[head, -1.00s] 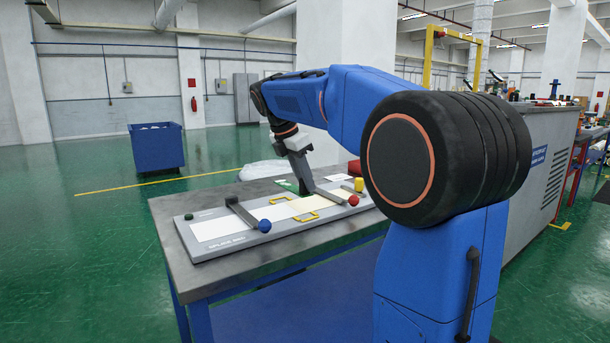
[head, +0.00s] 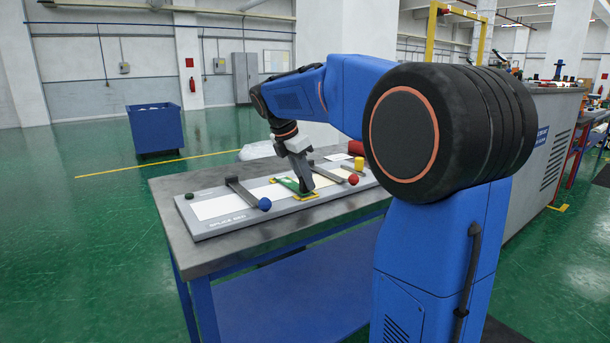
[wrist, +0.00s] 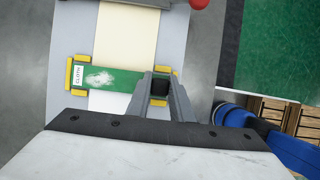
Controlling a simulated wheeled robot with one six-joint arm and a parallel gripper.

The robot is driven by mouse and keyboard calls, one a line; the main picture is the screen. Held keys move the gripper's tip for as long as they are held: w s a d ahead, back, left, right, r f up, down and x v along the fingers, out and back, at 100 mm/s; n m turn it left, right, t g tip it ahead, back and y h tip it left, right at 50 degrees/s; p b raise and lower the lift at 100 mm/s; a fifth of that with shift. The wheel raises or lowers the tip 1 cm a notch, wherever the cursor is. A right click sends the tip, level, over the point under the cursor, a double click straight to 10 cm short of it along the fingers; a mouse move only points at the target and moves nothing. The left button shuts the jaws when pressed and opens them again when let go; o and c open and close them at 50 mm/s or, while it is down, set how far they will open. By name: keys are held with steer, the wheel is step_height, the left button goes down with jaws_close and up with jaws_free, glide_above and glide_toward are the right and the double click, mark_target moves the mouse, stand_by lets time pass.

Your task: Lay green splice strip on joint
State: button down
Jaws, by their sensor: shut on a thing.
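The green splice strip (wrist: 118,80) has a white label at its left end and a pale smudge. It lies crosswise over the line where a cream sheet (wrist: 128,35) meets a white sheet (wrist: 106,101), between two yellow corner guides (wrist: 71,73). My gripper (wrist: 160,88) is shut on the black block at the strip's right end, beside the right guide. In the head view the strip (head: 288,184) is over the middle of the grey splice bed (head: 240,226), with my gripper (head: 306,191) at its near end. I cannot tell whether it lies fully flat.
Clamp bars with a blue knob (head: 265,204) and a red knob (head: 353,179) cross the bed on either side. A yellow cylinder (head: 359,164) stands at the right end. The metal table (head: 180,255) has bare room at the front. A blue bin (head: 155,130) stands behind on the floor.

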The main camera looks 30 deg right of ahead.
steer(key=shift+f, duration=0.15)
steer(key=c, duration=1.5)
jaws_free()
steer(key=v, duration=1.7)
steer(key=s+a+f+m+t+y, duration=0.1)
steer(key=s+a+f+m, duration=0.2)
steer(key=s+f+m, duration=0.3)
steer(key=s+a+f+m+t+y, duration=0.2)
steer(key=s+f+m, duration=0.4)
steer(key=s+f, duration=0.8)
steer(key=s+a+f+m+t+y, duration=0.1)
steer(key=s+a+f+m, duration=0.3)
steer(key=s+f, duration=0.6)
step_height(320, 180, down, 3)
steer(key=shift+a+r+m+t+y, duration=0.1)
steer(key=shift+m+t+y, duration=0.05)
steer(key=shift+m, duration=0.45)
steer(key=shift+a+r+m+t+y, duration=0.1)
steer(key=shift+m+t+y, duration=0.05)
steer(key=shift+m, duration=0.45)
